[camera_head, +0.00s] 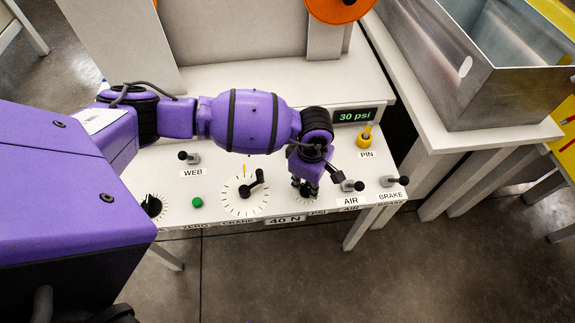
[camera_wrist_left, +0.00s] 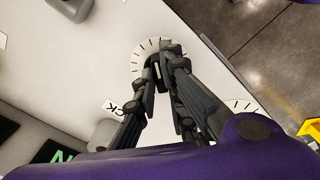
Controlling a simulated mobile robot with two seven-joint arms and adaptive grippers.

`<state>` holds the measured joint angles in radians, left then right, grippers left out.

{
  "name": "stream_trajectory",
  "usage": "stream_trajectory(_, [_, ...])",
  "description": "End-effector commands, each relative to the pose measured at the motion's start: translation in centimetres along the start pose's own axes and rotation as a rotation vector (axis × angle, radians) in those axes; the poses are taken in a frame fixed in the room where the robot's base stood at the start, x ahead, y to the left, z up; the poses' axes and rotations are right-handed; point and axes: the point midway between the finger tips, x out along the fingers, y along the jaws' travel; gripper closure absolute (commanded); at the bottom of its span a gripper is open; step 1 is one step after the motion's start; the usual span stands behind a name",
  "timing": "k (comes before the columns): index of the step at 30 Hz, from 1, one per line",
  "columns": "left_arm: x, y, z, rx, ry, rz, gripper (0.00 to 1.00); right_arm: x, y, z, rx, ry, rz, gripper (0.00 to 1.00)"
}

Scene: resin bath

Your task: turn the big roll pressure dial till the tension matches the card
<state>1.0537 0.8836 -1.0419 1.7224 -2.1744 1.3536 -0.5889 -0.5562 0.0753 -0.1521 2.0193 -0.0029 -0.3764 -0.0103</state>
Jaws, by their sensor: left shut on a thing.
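My left gripper (camera_head: 305,189) reaches down onto the front panel, over the dial (camera_wrist_left: 138,62) marked PSI. In the left wrist view its fingers (camera_wrist_left: 160,80) are closed together on the dial's knob, in the middle of a white face with black ticks. The fingers hide most of the knob, so I cannot tell where it points. A card (camera_head: 285,220) on the panel's front edge reads 40 N. The display (camera_head: 354,116) at the back right reads 30 psi in green. My right gripper is not in view.
A black crank (camera_head: 252,184) on a ticked face, a green button (camera_head: 197,202) and a black knob (camera_head: 152,206) lie left of the gripper. The AIR lever (camera_head: 352,186), BRAKE lever (camera_head: 394,181) and yellow pin (camera_head: 365,137) stand right. A metal tub (camera_head: 470,85) is beyond.

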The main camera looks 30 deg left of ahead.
Motion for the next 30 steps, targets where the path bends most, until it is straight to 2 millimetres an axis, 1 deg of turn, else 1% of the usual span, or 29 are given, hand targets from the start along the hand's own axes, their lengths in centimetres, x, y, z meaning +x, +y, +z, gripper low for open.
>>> stream_trajectory(15, [0.03, -0.03, 0.11, 0.024, 0.0, -0.002, 1.0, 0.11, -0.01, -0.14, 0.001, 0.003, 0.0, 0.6])
stream_trajectory(16, [0.02, -0.03, 0.11, 0.024, 0.0, -0.002, 0.89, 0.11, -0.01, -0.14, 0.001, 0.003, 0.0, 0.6])
stream_trajectory(20, [-0.01, 0.02, 0.1, 0.024, 0.0, 0.0, 0.72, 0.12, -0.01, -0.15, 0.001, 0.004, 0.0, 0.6])
stream_trajectory(30, [-0.35, 0.22, 0.09, 0.023, 0.0, 0.004, 0.71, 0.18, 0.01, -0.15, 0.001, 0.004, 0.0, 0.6])
